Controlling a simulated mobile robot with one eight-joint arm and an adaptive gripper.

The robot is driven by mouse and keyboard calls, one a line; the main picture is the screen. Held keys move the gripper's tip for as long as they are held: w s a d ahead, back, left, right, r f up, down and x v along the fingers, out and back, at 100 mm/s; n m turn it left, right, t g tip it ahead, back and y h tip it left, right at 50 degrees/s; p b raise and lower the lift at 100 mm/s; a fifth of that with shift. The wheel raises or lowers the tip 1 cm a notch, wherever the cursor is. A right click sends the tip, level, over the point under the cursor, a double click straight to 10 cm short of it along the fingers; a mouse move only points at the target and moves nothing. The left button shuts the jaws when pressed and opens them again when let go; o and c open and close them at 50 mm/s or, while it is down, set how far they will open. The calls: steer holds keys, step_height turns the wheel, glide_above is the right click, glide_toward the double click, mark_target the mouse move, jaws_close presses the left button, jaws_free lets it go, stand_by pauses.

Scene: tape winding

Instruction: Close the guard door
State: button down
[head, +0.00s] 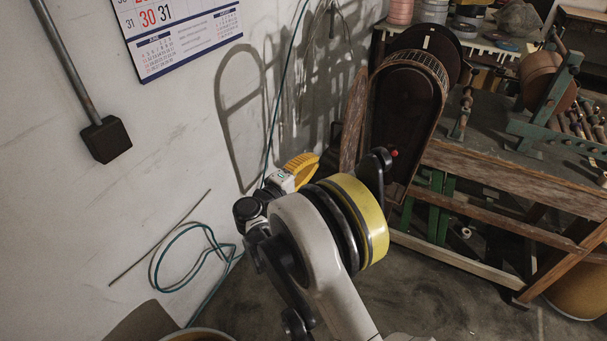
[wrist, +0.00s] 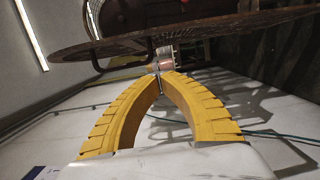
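In the head view, the guard (head: 405,105) is a tall, dark brown arched housing with a slotted metal rim, standing at the machine bench. A narrow rusty-brown panel (head: 353,122), seen nearly edge-on at its left, looks like the guard door standing open. In the wrist view, a rusty-brown plate edge (wrist: 215,28) spans the top, apparently the same door, with a dark bar below its left part. My gripper (head: 316,158) has yellow fingers and is just left of the panel's lower part. In the wrist view its fingertips (wrist: 162,77) come together below the plate; contact is unclear.
The wooden bench (head: 500,160) with green supports and spools fills the right. A white wall (head: 180,130) with a calendar (head: 175,30) is close on the left. A green cable (head: 205,240) hangs near the floor. Open floor (head: 440,290) lies at the lower right.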

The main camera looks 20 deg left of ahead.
mark_target(343, 152)
steer(key=d, duration=0.1)
steer(key=w+d+b, duration=0.1)
steer(key=d, duration=0.1)
steer(key=w+d+b, duration=0.1)
steer(key=shift+w+d, duration=0.2)
steer(key=shift+d, duration=0.1)
